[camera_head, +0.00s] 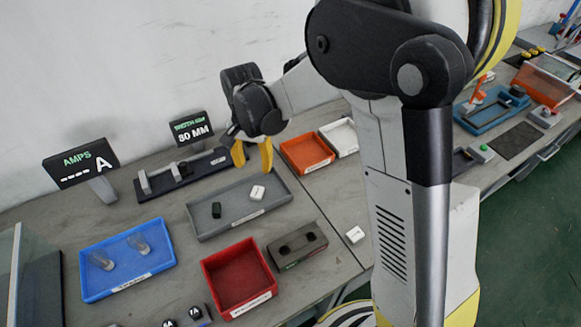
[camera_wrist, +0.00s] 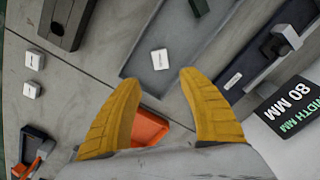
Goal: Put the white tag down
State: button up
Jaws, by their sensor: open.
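A white tag (camera_head: 257,192) lies in the right part of the grey tray (camera_head: 222,188), next to a small dark block (camera_head: 216,210). In the wrist view this white tag (camera_wrist: 159,59) shows just beyond my fingertips, on the tray floor, with faint dark print. My gripper (camera_head: 253,162) has yellow fingers spread apart and is above the back of the grey tray. In the wrist view nothing is between the fingers (camera_wrist: 154,78), and they look clear of the tag. Another white piece (camera_head: 355,234) lies on the table at right; two such pieces show at left in the wrist view.
A red bin (camera_head: 212,272), a blue tray (camera_head: 94,290) with clear pieces, and a dark grey block (camera_head: 297,247) stand in front. Orange (camera_head: 306,153) and white trays sit behind right. A gauge with an "80 MM" display (camera_head: 191,128) stands behind the grey tray.

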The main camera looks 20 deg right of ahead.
jog(key=s+d+r+n+t, duration=0.2)
jog(key=s+d+r, duration=0.15)
jog(key=r, duration=0.25)
jog(key=s+d+r+n+t, duration=0.1)
jog(key=s+d+r, duration=0.2)
jog(key=s+r, duration=0.25)
jog(key=s+d+r+n+t, duration=0.2)
jog(key=s+d+n+t, duration=0.1)
jog(key=s, duration=0.6)
jog(key=shift+s+d+r+n+t, duration=0.35)
jog(key=shift+d+t, duration=0.15)
jog(key=shift+d, duration=0.25)
